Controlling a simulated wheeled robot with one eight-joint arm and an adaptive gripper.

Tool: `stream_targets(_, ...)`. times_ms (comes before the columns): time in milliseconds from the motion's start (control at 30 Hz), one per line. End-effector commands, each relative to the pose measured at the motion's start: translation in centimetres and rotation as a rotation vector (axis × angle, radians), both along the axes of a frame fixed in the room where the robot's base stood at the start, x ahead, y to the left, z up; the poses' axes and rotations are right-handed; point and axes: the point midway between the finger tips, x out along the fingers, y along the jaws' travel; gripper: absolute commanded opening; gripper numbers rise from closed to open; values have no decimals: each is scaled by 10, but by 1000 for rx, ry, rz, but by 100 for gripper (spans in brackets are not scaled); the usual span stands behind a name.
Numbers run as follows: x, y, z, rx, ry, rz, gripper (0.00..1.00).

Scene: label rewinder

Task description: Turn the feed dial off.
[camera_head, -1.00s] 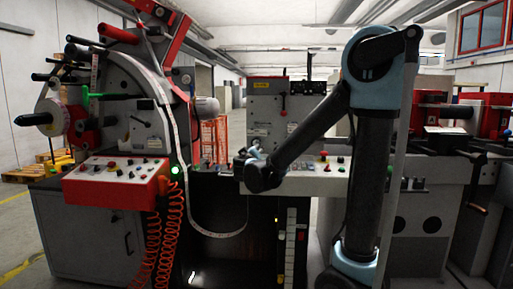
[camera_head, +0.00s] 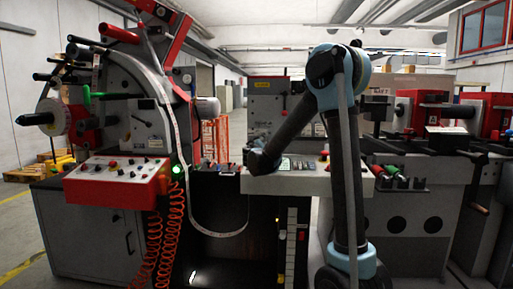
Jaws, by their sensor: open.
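Two control panels with small knobs and buttons show, and I cannot tell which knob is the feed dial. The red control box (camera_head: 110,188) is at the left, with several dark, white and red controls on its sloped top. The pale middle console (camera_head: 295,185) has a small display (camera_head: 298,164) and several buttons. My arm reaches down and left over this console, and its dark wrist ends just above the console's left part. My gripper is hidden behind the wrist, and the wrist covers part of the console top.
A green light (camera_head: 177,170) glows beside the red box. Coiled orange hoses (camera_head: 165,235) hang below it. A pale label web (camera_head: 218,234) loops down left of the console. Red machine units (camera_head: 415,112) and a rack of coloured handles (camera_head: 398,178) stand at the right.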

Motion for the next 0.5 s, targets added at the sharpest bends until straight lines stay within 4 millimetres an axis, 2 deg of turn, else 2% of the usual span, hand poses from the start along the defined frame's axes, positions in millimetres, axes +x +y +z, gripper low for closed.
stream_targets(367,5,0,0,0,0,0,62)
stream_targets(500,5,0,0,0,0,0,33)
